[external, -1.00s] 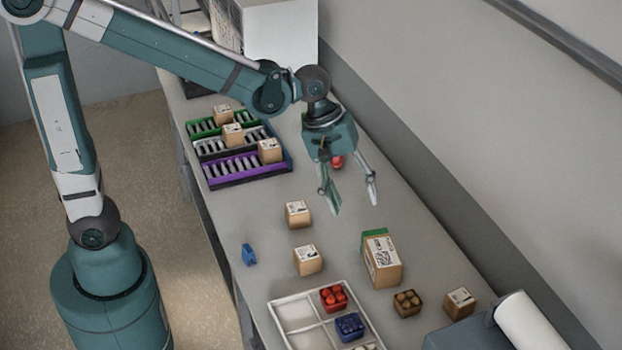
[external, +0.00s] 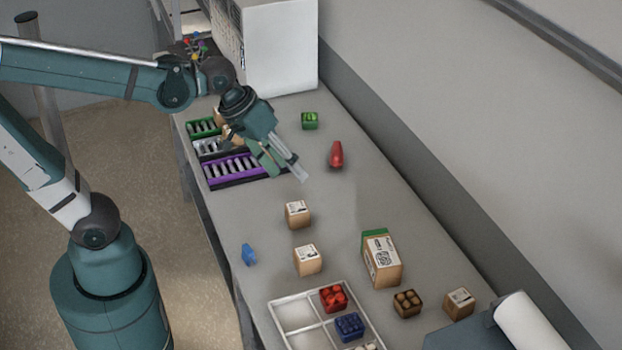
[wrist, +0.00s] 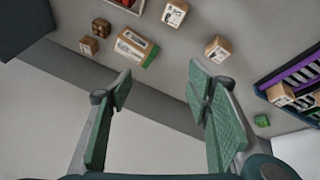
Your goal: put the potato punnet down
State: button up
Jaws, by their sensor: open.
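The potato punnet (external: 407,302), a small brown tub of round potatoes, sits upright on the bench to the right of the white divided tray (external: 297,311). It also shows near the top left of the wrist view (wrist: 101,28). My gripper (external: 290,174) is open and empty, far up the bench from the punnet, above the front right of the purple rack. In the wrist view my gripper's fingers (wrist: 160,80) are spread apart with nothing between them.
A large carton (external: 382,262) with a green item behind it and a small carton (external: 459,303) flank the punnet. Two cartons (external: 298,214) (external: 307,260) stand mid-bench. A red item (external: 336,155) and green punnet (external: 310,121) lie beyond my gripper. The purple rack (external: 232,168) is beside it.

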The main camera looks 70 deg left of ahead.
jog(key=s+a+m+t+y, duration=0.1)
jog(key=s+a+m, duration=0.3)
jog(key=s, duration=0.3)
jog(key=shift+s+a+f+t, duration=0.15)
jog(key=shift+a+f+t, duration=0.15)
jog(key=shift+a, duration=0.1)
